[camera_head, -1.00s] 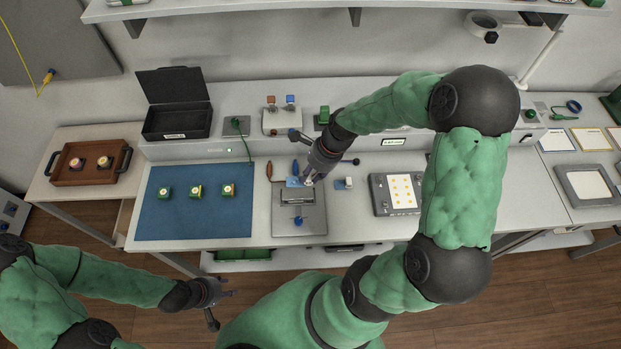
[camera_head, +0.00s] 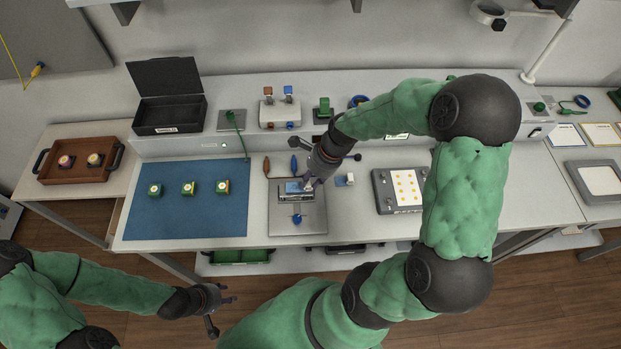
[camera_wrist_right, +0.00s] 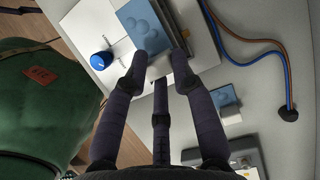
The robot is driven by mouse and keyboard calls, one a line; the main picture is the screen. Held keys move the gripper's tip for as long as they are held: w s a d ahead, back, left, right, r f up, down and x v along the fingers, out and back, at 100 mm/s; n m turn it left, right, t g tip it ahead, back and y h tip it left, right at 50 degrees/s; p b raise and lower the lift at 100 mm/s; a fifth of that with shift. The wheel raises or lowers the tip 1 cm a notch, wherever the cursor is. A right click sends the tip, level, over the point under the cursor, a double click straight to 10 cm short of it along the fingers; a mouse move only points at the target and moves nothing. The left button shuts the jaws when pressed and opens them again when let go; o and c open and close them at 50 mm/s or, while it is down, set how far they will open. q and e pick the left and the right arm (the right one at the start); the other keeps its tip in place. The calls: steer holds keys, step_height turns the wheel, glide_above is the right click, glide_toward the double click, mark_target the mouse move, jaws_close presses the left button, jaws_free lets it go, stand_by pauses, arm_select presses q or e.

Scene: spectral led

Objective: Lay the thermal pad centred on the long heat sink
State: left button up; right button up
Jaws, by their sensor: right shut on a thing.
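The thermal pad (camera_head: 293,187) is a blue rectangle at my right gripper (camera_head: 308,186). In the right wrist view the blue pad (camera_wrist_right: 141,20) lies just beyond the fingertips (camera_wrist_right: 157,70), which are shut around a small pale part at its near edge. The long heat sink (camera_head: 287,197) is a dark-and-silver block on a grey plate, with the pad over its top. I cannot tell whether the pad touches it. The fingers hide part of the contact area. My left gripper (camera_head: 216,306) is open and empty, low in front of the bench.
A blue knob (camera_head: 297,219) stands on the plate (camera_head: 312,225). A white-and-blue item (camera_head: 345,180) lies to the right, near a panel with yellow dots (camera_head: 407,187). A blue mat (camera_head: 200,220) holds several small green blocks.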

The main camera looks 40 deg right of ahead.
steer(key=shift+f, duration=0.45)
stand_by(0.8)
steer(key=o, duration=0.9)
steer(key=shift+o, duration=0.2)
steer(key=v, duration=1.2)
